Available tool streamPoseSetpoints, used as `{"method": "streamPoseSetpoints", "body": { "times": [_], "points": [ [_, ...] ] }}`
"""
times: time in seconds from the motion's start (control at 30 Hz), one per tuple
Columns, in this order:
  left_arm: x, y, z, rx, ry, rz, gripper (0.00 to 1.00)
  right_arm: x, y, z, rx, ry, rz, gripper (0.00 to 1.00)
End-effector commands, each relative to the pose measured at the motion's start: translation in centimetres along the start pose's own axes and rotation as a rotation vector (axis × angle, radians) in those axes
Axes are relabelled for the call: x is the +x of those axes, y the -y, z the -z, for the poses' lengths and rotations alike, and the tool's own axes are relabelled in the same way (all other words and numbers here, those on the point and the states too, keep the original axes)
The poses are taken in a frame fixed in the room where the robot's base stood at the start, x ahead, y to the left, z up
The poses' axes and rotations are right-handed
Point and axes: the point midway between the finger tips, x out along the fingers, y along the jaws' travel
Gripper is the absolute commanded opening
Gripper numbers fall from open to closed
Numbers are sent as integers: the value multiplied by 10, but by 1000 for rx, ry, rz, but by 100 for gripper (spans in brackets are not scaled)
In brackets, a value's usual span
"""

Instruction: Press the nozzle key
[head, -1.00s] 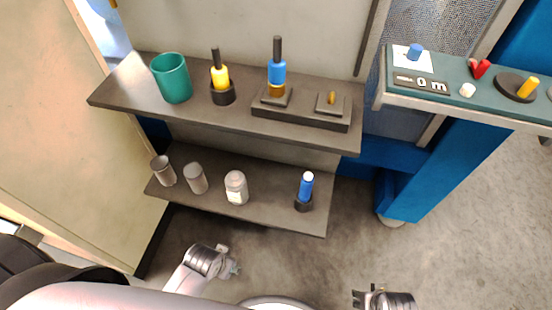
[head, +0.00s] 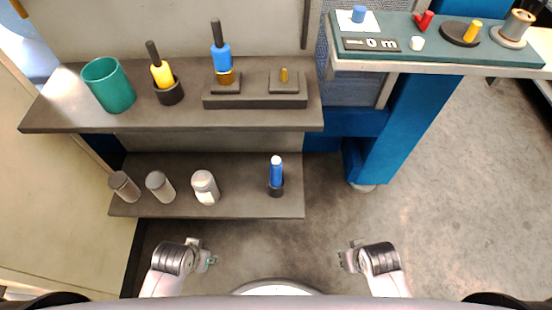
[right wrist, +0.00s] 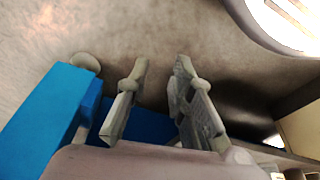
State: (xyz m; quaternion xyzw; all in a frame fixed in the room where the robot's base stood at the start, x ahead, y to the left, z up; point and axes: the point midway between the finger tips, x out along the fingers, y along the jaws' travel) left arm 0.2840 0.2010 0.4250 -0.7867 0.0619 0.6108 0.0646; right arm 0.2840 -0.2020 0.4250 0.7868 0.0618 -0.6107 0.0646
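No part is plainly marked as the nozzle key, so I cannot tell which it is. A dark block (head: 255,103) on the upper shelf has two raised pads. A blue-handled tool (head: 221,58) with a brass lower end stands on its left pad. A small brass peg (head: 284,75) stands on its right pad. My right gripper (head: 343,259) is low in front of the shelves, empty and away from everything; its fingers stand apart in the right wrist view (right wrist: 157,92). My left gripper (head: 212,260) is low in front of the lower shelf, touching nothing; its finger gap is unclear.
The upper shelf (head: 60,105) also bears a teal cup (head: 109,86) and a yellow-handled tool (head: 161,74). Several containers and a blue bottle (head: 276,172) stand on the lower shelf (head: 240,200). A bench (head: 375,58) at right bears small parts. Floor between is clear.

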Motion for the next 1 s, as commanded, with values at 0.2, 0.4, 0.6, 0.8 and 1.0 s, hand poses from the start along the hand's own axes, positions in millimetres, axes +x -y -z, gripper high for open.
{"method": "streamPoseSetpoints", "body": {
  "times": [0.2, 0.4, 0.6, 0.8, 1.0],
  "points": [
    [0, 0, 0, 0, 0, 0, 40, 0, 0, 0, 0, 0, 1, 5],
    [0, 0, 0, 0, 0, -1, 40, 0, 0, 0, 0, -1, 1, 0],
    [0, 0, 0, 0, 0, -1, 40, 0, 0, 0, 0, -1, 1, 0],
    [0, 0, 0, 0, 0, 0, 40, 0, 0, 0, 0, -1, 1, 0],
    [0, 0, 0, 0, 0, 0, 40, 0, 0, 0, 0, -1, 1, 0]
  ]
}}
